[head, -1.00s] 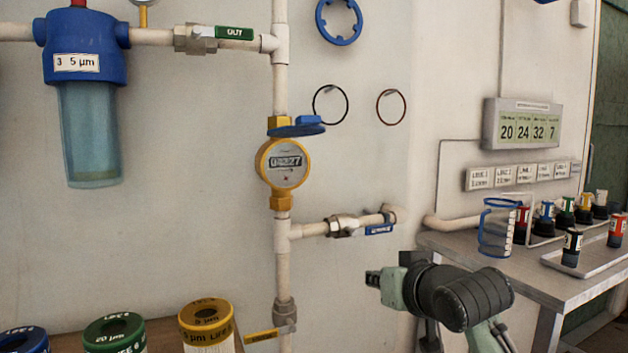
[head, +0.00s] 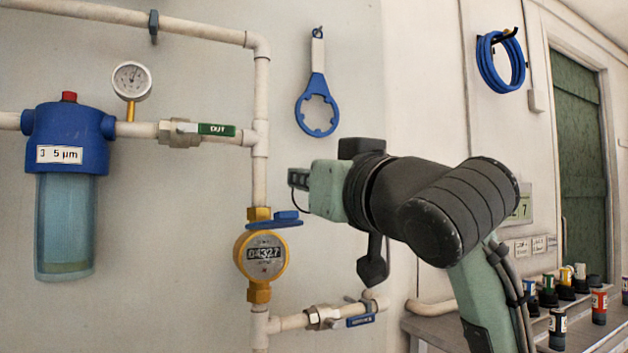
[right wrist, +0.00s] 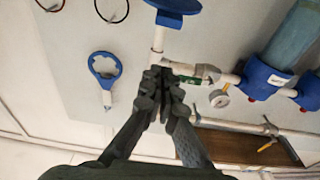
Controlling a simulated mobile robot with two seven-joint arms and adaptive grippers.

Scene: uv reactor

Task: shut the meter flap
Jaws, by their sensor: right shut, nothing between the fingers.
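The yellow water meter (head: 262,256) sits on the vertical white pipe in the head view, its dial facing out and uncovered. Its blue flap (head: 274,223) stands open at the top of the dial, sticking out roughly level. In the right wrist view the flap (right wrist: 172,5) shows at the top edge. My right gripper (head: 297,180) is above and to the right of the flap, apart from it in the head view. In the right wrist view its fingers (right wrist: 164,78) are together and empty. My left gripper is not in view.
A branch pipe with a blue-handled valve (head: 358,321) runs right below the meter. A blue filter housing (head: 68,140) hangs at left. A blue wrench (head: 318,103) hangs on the wall above my right gripper. A bench (head: 430,328) with several small bottles stands at lower right.

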